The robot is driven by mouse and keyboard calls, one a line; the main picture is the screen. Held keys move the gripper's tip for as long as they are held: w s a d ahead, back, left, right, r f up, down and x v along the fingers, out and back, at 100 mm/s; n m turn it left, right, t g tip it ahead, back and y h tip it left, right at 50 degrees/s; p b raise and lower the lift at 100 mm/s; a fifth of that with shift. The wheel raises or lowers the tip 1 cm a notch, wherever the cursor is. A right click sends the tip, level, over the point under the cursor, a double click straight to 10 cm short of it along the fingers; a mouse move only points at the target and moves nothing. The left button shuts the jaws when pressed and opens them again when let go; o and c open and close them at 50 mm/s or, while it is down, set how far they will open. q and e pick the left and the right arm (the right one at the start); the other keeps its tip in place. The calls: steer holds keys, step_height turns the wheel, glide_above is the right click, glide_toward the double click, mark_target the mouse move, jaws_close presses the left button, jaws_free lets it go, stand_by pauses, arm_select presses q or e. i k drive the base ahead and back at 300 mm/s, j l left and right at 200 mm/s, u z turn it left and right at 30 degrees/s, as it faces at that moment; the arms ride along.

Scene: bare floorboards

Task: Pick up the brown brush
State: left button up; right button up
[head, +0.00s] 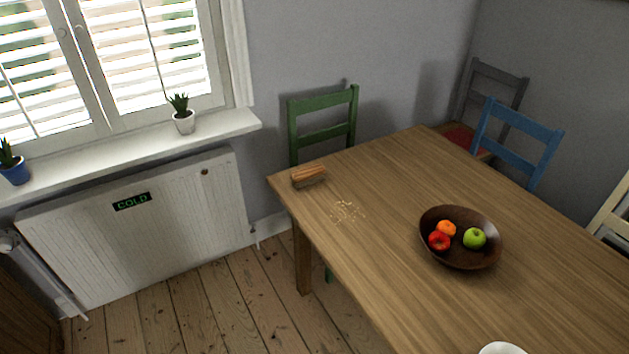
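The brown brush (309,175) lies near the far left corner of the wooden table (390,190). It has a brown wooden back on top and a darker strip below. Light crumbs (347,211) are scattered on the table just in front of it. Nothing is touching the brush from above. Neither of my grippers shows in the head view.
A dark bowl (433,254) of fruit stands on the table, with a white dish (502,348) at the bottom edge. A green chair (323,104) stands behind the brush, a blue chair (515,146) further right. A radiator (140,225) is left. Floor (215,305) left of the table is clear.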

mark_target(316, 172)
steer(key=i+j+z, duration=0.6)
steer(key=j+z, duration=0.15)
steer(key=j, duration=0.15)
